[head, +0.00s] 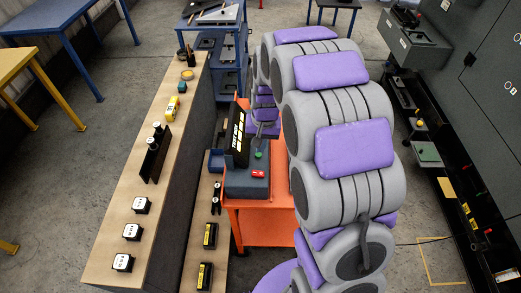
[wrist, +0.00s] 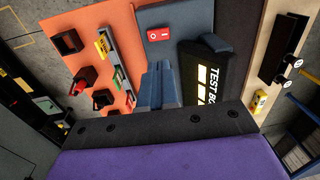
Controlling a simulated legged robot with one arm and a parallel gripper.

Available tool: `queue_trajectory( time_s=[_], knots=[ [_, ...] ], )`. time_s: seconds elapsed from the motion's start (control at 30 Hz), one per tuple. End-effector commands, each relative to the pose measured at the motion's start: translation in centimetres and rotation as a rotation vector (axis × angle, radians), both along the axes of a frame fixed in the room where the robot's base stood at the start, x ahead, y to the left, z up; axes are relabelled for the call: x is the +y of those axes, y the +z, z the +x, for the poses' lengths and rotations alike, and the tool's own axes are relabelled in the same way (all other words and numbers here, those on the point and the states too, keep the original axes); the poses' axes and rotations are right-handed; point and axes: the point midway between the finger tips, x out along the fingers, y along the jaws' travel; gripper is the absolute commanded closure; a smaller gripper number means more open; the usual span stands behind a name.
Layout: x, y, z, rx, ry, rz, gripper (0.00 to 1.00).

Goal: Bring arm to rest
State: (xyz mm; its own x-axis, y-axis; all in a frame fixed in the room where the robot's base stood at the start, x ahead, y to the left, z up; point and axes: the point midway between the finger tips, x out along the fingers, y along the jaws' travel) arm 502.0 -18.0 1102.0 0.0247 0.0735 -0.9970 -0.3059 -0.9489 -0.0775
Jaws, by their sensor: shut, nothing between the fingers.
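My arm (head: 340,110), grey with purple pads, rises large in the middle of the head view, bent over the orange table. My gripper (wrist: 160,66) shows in the wrist view as two blue-grey fingers, close together and shut, with nothing held. The fingers point towards the orange table (wrist: 117,28) and the blue-grey test box (wrist: 188,14). I cannot tell the gap between the fingertips and the box. In the head view the arm hides the gripper.
The test box (head: 245,183) has a red switch (head: 258,174) and an upright black panel (head: 240,132). A long wooden bench (head: 118,222) with several small parts runs along the left. Dark cabinets (head: 480,70) stand at the right. Bare floor (head: 60,190) lies at the far left.

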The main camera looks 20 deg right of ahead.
Motion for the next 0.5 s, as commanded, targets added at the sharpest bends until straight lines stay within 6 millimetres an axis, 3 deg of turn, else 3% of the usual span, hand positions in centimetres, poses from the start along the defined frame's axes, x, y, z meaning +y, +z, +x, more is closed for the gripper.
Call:
queue_trajectory(
  time_s=[0.37,0.5],
  knots=[
    [-0.2,0.2,0.0,-0.001,0.0,0.002,1.0],
    [0.0,1.0,-1.0,0.002,0.011,0.0,1.0]
  ],
)
